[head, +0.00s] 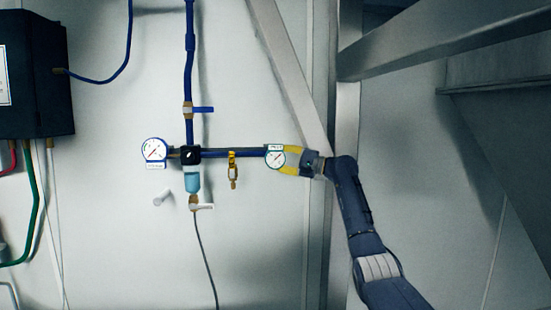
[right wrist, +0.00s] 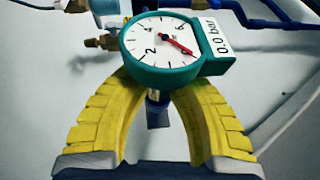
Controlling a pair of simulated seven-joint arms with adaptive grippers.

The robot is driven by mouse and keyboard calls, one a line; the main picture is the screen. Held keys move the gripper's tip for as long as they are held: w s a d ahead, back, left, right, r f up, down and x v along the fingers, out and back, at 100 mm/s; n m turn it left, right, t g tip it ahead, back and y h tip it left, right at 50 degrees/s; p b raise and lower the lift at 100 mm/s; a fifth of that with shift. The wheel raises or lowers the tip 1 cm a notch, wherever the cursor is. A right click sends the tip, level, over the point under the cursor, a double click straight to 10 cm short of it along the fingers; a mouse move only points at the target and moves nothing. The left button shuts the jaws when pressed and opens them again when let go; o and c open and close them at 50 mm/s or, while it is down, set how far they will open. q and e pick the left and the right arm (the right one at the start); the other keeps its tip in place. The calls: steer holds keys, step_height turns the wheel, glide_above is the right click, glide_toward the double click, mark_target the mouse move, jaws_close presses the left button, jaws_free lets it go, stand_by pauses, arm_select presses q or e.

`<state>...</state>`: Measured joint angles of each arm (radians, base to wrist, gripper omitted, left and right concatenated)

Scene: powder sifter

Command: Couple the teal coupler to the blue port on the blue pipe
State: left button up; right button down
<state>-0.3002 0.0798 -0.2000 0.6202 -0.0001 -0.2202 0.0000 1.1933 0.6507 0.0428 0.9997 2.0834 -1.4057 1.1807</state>
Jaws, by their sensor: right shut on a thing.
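A round white-faced gauge with a teal body (right wrist: 163,44), seemingly the teal coupler, is at the yellow fingers of my right gripper (right wrist: 155,84). The fingers curve in from both sides and are shut on it just below the dial. Its label reads 0.0 bar. In the head view this gauge (head: 275,157) and my right gripper (head: 286,160) are at the right end of the horizontal blue pipe (head: 218,153). The gauge overlaps the pipe end, so the blue port is not clearly seen and I cannot tell whether they touch. My left gripper is not in view.
A blue-rimmed gauge (head: 153,151) is at the pipe's left. A brass fitting (head: 233,170) hangs below the pipe. A teal bowl (head: 192,182) hangs under a black block (head: 188,155). A metal beam (head: 291,75) slants behind. The wall below the pipe is mostly clear.

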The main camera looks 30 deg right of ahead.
steer(key=shift+w, duration=0.1)
steer(key=c, duration=1.1)
jaws_free()
steer(key=shift+d, duration=0.1)
